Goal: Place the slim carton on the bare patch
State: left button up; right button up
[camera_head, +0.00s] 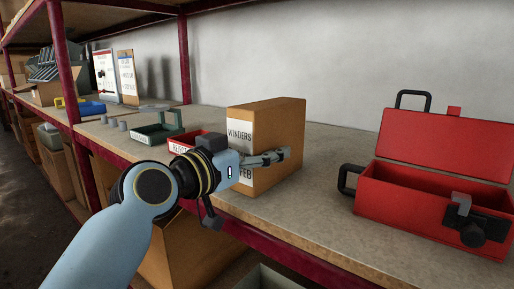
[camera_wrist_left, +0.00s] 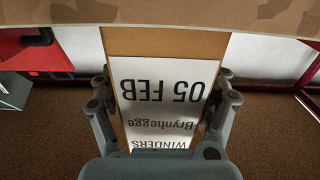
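The slim carton (camera_head: 278,135) is a tall brown box with a white label reading WINDERS and FEB. It stands upright near the front edge of the shelf board (camera_head: 330,215) in the head view. My left gripper (camera_head: 268,158) has its fingers along the carton's sides, with one finger lying against the right face. In the left wrist view the label (camera_wrist_left: 165,95) appears upside down between the two fingers (camera_wrist_left: 165,80), which meet the carton's edges. The far finger is hidden in the head view. Which bare stretch of shelf is the patch is not marked.
An open red toolbox (camera_head: 430,205) stands to the right, with clear shelf between it and the carton. Left of the carton are a red bin (camera_head: 186,143), a green bin (camera_head: 160,130) and small grey cylinders. A red upright (camera_head: 185,60) rises behind.

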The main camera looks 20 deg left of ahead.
pick_arm(q)
jog(key=shift+r+p, duration=0.3)
jog(key=shift+r, duration=0.05)
jog(key=p+v, duration=0.1)
jog(key=v, duration=1.1)
jog(key=shift+f, duration=0.15)
